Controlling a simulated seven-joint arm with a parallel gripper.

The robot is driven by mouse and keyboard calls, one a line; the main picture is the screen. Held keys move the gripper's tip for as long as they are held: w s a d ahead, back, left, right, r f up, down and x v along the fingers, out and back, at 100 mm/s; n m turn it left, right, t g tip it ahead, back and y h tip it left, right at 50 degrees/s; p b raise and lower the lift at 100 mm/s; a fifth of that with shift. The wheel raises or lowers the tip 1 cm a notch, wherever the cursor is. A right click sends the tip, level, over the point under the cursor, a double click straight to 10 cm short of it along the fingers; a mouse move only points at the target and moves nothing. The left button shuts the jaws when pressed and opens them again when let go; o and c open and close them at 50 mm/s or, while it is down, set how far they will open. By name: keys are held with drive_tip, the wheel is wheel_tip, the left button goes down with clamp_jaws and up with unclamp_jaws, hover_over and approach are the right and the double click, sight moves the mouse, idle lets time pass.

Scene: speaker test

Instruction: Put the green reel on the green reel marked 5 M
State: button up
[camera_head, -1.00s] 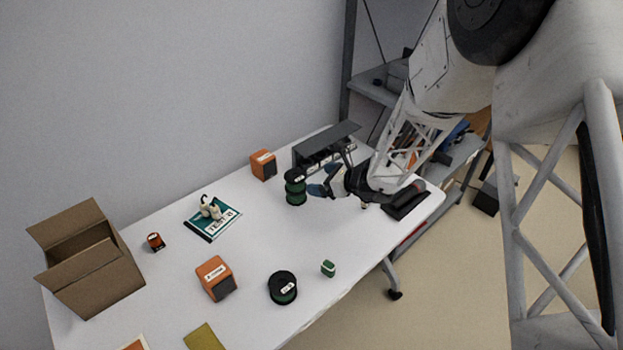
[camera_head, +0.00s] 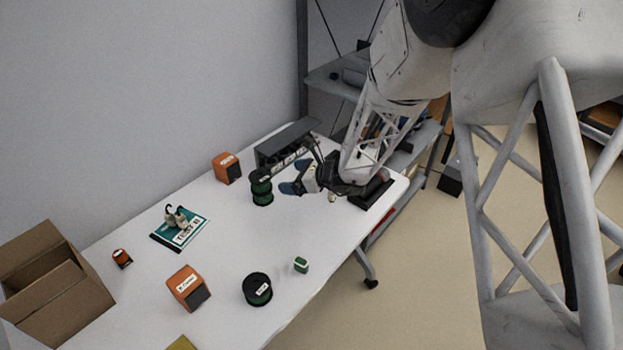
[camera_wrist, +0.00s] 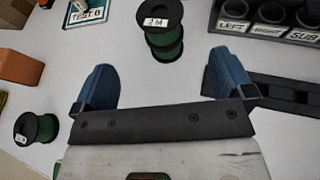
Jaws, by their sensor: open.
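Two dark green reels stand stacked near the far side of the white table. The upper reel (camera_head: 261,176) sits on the lower reel (camera_head: 262,198); the upper one also shows in the wrist view (camera_wrist: 160,14), its white label seeming to read 2 M. The lower reel's label cannot be read. Another green reel (camera_head: 257,289) lies by the near edge, also in the wrist view (camera_wrist: 36,129), its label too small to read. My gripper (camera_head: 294,177) is open and empty, just right of the stack. In the wrist view, its blue fingers (camera_wrist: 163,62) are apart, with the stack beyond them.
A grey holder (camera_head: 287,143) with labelled round slots stands behind the stack. The table's middle is clear.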

drive_tip(key=s+d+r+n+g+h, duration=0.2)
drive_tip(key=s+r+n, duration=0.4)
drive_tip(key=s+r, duration=0.2)
drive_tip(key=s+d+r+n+g+h, duration=0.1)
drive_tip(key=s+d+r+n+g, duration=0.15)
drive_tip(key=s+r+n, duration=0.55)
drive_tip(key=s+d+r+n+h, duration=0.4)
drive_tip(key=s+d, duration=0.2)
drive_tip(key=s, duration=0.4)
drive_tip(key=s+d+r+n+t+h, duration=0.1)
drive_tip(key=s+d+r+n+h, duration=0.4)
drive_tip(key=s, duration=0.5)
drive_tip(key=shift+s+d+r, duration=0.2)
drive_tip(key=shift+s+d, duration=0.1)
drive_tip(key=shift+d, duration=0.95)
